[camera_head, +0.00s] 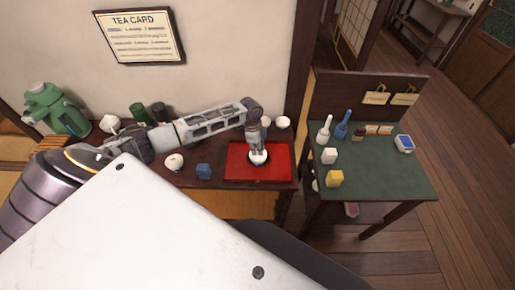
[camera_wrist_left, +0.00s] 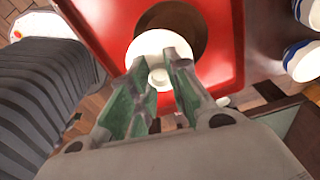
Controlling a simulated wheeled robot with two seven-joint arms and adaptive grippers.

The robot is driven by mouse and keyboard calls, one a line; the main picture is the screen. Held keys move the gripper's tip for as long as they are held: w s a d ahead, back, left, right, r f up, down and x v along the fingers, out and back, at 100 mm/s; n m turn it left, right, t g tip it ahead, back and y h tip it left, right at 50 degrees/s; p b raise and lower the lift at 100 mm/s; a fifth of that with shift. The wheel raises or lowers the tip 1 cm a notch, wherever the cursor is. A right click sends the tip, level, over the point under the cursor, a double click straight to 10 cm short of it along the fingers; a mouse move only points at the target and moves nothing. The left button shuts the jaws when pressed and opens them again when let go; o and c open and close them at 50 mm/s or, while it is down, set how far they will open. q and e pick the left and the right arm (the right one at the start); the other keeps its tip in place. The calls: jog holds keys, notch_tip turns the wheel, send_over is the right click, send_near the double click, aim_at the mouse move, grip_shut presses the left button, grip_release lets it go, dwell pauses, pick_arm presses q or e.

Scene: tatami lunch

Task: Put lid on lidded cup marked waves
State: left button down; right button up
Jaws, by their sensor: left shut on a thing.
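My left gripper (camera_head: 257,149) comes down over the red tray (camera_head: 236,170) on the dark table. In the left wrist view its green-padded fingers (camera_wrist_left: 163,82) are closed around the small knob of a round white lid (camera_wrist_left: 143,48). The lid also shows as a white round shape (camera_head: 258,159) below the fingers in the head view. A dark brown round saucer (camera_wrist_left: 195,17) lies on the tray beneath it and sticks out past its edge. Whether a cup stands directly under the lid is hidden. No wave mark is readable. My right gripper is not in view.
Two white cups (camera_head: 267,121) (camera_head: 283,122) stand behind the tray; blue bands show in the wrist view (camera_wrist_left: 302,61). A green side table (camera_head: 385,175) with small items stands right.

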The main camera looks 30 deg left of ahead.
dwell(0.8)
pick_arm(q)
jog(key=c, duration=1.3)
grip_release()
jog(key=shift+o, duration=0.3)
jog(key=o, duration=0.4)
jog(key=shift+c, duration=0.2)
jog(key=shift+r+p, duration=0.2)
jog(key=shift+p, duration=0.2)
jog(key=shift+r+p, duration=0.8)
jog(key=shift+p, duration=0.15)
jog(key=shift+r+p, duration=0.45)
jog(key=shift+r, duration=0.5)
jog(key=shift+r, duration=0.35)
